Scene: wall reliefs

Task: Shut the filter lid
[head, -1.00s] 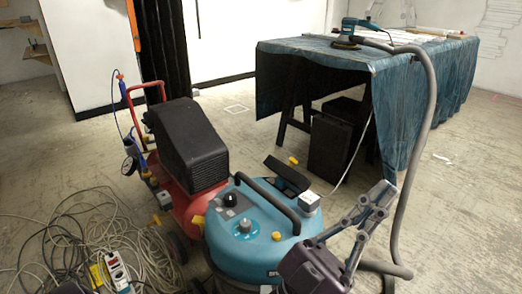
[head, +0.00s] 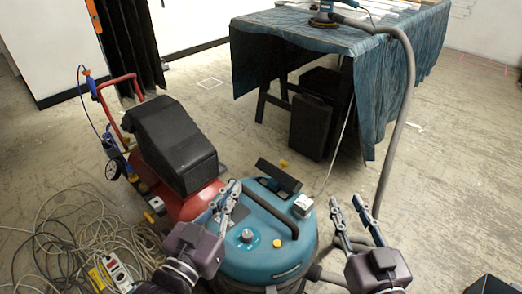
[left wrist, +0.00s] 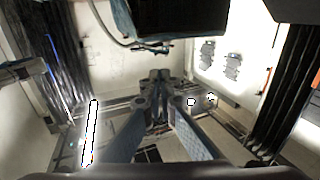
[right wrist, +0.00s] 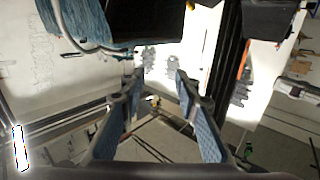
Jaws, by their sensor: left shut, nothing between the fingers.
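The blue vacuum (head: 262,255) stands at the front middle in the head view. A black flap (head: 279,176), which looks like the filter lid, stands raised and tilted at the back of its top. A yellow piece (head: 284,163) shows at its upper edge. My left gripper (head: 232,190) is shut and empty, above the left side of the vacuum top, left of the flap and apart from it. Its fingertips meet in the left wrist view (left wrist: 158,78). My right gripper (head: 346,202) is open and empty, right of the vacuum; its spread fingers show in the right wrist view (right wrist: 157,77).
A black carry handle (head: 270,207) arches over the vacuum top, with a grey-white box (head: 302,206) right of it. A grey hose (head: 398,130) rises at the right. A red compressor (head: 190,190) stands at the left. Cables (head: 75,235) cover the floor there. A draped table (head: 300,45) stands behind.

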